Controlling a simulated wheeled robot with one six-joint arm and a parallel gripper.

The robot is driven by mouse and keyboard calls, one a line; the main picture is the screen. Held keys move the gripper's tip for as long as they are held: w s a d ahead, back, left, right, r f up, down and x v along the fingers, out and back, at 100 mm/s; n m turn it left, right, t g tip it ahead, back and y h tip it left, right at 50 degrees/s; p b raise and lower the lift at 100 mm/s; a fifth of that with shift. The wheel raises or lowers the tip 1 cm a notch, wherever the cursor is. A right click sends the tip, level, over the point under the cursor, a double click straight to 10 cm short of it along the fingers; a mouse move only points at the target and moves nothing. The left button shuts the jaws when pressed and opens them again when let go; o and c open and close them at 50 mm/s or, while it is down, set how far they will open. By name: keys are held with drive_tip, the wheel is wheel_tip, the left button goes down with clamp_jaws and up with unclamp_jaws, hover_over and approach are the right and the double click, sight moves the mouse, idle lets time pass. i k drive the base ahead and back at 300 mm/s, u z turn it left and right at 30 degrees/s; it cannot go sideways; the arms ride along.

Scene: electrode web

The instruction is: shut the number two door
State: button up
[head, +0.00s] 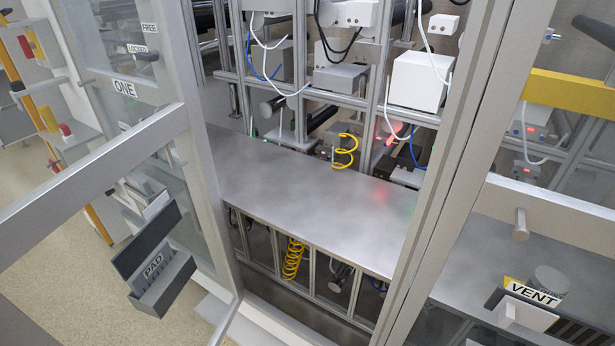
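A grey-framed glazed door (95,170) stands swung open at the left. Its upright edge (205,150) is beside the left side of the opening, and its rail runs toward the lower left, out of the picture. No label reading TWO shows in the head view. A plate reading ONE (125,88) is at the upper left, with FREE and LOCKED marks and a dark handle (145,57) above it. I cannot tell whether these are on the open door or seen through its glass. My gripper is not in view.
The opening shows a bare metal deck (310,195) with cabled equipment behind. A grey PAD holder (155,268) is at the lower left. At the right are a frame post (440,180), a glazed panel with a knob (520,225), a yellow bar (570,93) and a VENT box (533,292).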

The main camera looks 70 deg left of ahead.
sight(24, 223)
drive_tip(key=z, duration=0.7)
drive_tip(key=k, duration=1.7)
drive_tip(key=u, duration=1.1)
drive_tip(key=k, duration=0.75)
drive_tip(key=u, duration=1.25)
drive_tip(key=k, duration=0.45)
drive_tip(key=u, duration=0.1)
drive_tip(key=i, duration=0.2)
drive_tip(key=u, duration=0.1)
